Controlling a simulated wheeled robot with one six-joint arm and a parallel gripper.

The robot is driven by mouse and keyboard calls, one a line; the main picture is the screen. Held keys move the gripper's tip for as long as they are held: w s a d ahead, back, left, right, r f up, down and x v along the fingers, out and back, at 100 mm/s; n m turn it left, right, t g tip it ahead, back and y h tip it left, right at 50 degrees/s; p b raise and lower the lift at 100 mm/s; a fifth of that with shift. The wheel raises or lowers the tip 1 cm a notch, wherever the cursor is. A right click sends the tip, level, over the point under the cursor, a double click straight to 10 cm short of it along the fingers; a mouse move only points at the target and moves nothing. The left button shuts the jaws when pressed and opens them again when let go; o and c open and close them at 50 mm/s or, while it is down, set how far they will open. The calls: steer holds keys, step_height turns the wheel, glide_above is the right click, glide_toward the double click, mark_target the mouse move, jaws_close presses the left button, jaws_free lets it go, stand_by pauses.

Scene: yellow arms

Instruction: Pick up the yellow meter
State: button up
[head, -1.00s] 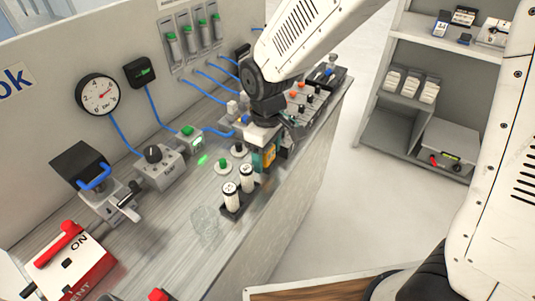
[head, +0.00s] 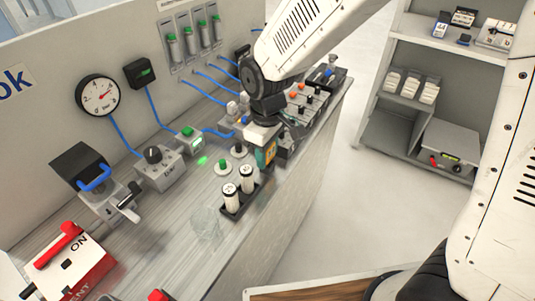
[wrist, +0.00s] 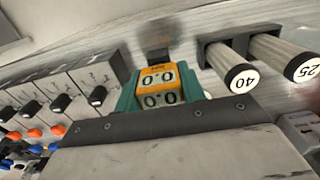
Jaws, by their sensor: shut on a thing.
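The yellow meter (wrist: 160,78) shows in the wrist view with two "0.0" readouts on its face. Teal parts flank it on both sides. My gripper (wrist: 158,98) is shut on the meter. In the head view my gripper (head: 264,143) points down at the front edge of the bench, and the yellow and teal meter (head: 267,155) shows just below it. My gripper hides the meter's upper part there. I cannot tell whether its bottom is clear of the bench.
Two white cylinders (head: 238,187) in a black holder stand close by on the bench (head: 165,235). A clear glass (head: 206,224) stands nearer the front. Knobbed modules (wrist: 62,100) lie left of the meter in the wrist view. A grey shelf (head: 390,125) stands across open floor.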

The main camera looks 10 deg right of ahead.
step_height(320, 180, up, 3)
steer(key=shift+f, duration=0.1)
steer(key=s+a+r, duration=0.1)
steer(key=s+a, duration=0.1)
steer(key=s, duration=1.4)
